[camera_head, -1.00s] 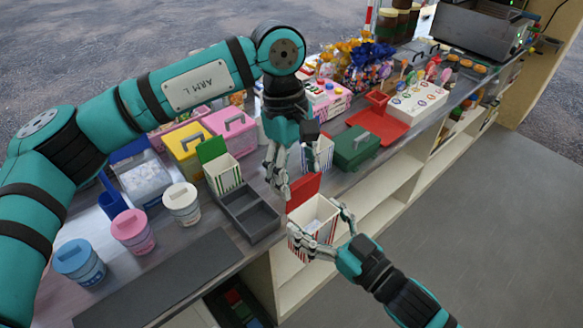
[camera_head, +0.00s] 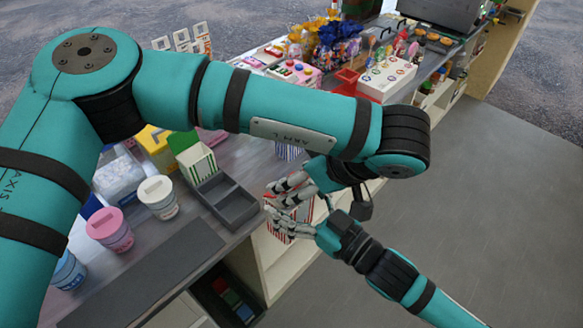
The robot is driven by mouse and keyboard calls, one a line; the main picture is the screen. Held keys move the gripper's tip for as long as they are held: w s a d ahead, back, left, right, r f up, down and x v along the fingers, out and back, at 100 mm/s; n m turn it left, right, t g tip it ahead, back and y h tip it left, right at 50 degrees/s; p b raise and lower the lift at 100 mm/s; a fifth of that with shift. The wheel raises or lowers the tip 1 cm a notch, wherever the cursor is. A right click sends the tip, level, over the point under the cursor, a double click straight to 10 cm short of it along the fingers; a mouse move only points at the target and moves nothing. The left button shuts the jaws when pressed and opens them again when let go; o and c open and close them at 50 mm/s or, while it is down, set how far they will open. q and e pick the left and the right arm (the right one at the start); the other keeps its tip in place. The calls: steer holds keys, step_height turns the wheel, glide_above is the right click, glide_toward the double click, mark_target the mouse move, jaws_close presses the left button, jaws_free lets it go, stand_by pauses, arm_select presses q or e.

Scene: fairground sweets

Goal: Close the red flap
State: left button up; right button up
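The red-and-white striped box (camera_head: 286,237) is at the front edge of the counter, mostly hidden behind my grippers. Only a small bit of its red flap (camera_head: 268,196) shows, beside the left fingers; the flap's angle cannot be told. My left gripper (camera_head: 284,192) is above the box, its fingers pointing left across the top. Whether they touch the flap, and how far apart they are, is unclear. My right gripper (camera_head: 300,222) comes from the lower right and is shut on the box, with fingers along its side.
A dark grey divided tray (camera_head: 226,203) stands left of the box. A green-striped box with a green flap (camera_head: 184,142) is behind it. White (camera_head: 158,197) and pink (camera_head: 109,229) tubs stand farther left. My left arm hides much of the counter.

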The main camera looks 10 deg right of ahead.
arm_select(q)
steer(key=shift+s+d+f+t+y, duration=0.3)
steer(key=shift+d+t+y, duration=0.2)
steer(key=shift+t, duration=0.1)
steer(key=o, duration=1)
steer(key=shift+a, duration=0.1)
steer(key=v, duration=0.7)
steer(key=shift+s+r, duration=0.1)
steer(key=shift+s, duration=0.05)
